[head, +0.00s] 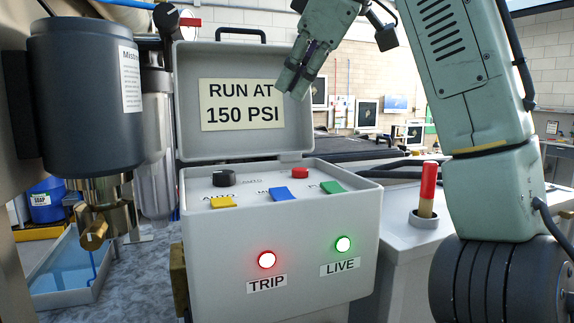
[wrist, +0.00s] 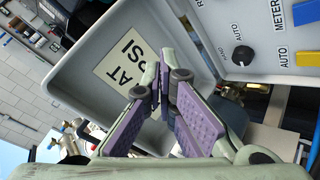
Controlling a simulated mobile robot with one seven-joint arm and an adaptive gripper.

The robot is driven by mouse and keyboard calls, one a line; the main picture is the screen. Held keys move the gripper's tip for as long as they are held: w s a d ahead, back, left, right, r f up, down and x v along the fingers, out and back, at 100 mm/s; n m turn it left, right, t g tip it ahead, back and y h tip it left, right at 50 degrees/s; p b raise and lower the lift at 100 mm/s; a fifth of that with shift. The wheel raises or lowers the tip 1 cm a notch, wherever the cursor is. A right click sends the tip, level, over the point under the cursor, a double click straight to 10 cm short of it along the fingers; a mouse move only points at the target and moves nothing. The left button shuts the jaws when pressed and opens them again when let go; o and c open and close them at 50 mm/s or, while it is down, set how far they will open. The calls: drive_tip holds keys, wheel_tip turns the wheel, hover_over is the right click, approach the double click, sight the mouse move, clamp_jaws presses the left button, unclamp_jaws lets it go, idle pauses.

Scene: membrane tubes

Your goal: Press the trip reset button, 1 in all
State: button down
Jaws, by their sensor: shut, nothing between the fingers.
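A grey control box (head: 213,264) stands open with its lid up. Its panel carries a red button (head: 300,173) at the back, a black knob (head: 224,178), and yellow (head: 223,202), blue (head: 284,194) and green (head: 331,187) pieces in front. No readable label shows which control is the trip reset. The red TRIP lamp (head: 267,260) and the green LIVE lamp (head: 343,244) glow on the front. My gripper (head: 290,88) is shut and empty, in front of the lid and above the panel, apart from the controls. In the wrist view its fingers (wrist: 166,80) point toward the lid.
The raised lid (head: 187,100) bears a "RUN AT 150 PSI" sign (head: 243,104). A dark cylinder with a brass fitting (head: 88,95) stands close on the left. A red-topped peg (head: 429,180) stands right of the box. The space above the panel is free.

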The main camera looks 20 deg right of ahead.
drive_tip(key=shift+s, duration=0.15)
drive_tip(key=b, duration=0.1)
hover_over(296, 170)
wheel_tip(296, 170, down, 8)
drive_tip(key=shift+r, duration=0.15)
drive_tip(key=shift+f+b, duration=0.5)
drive_tip(key=shift+f, duration=0.05)
idle(1.3)
drive_tip(key=shift+f, duration=0.4)
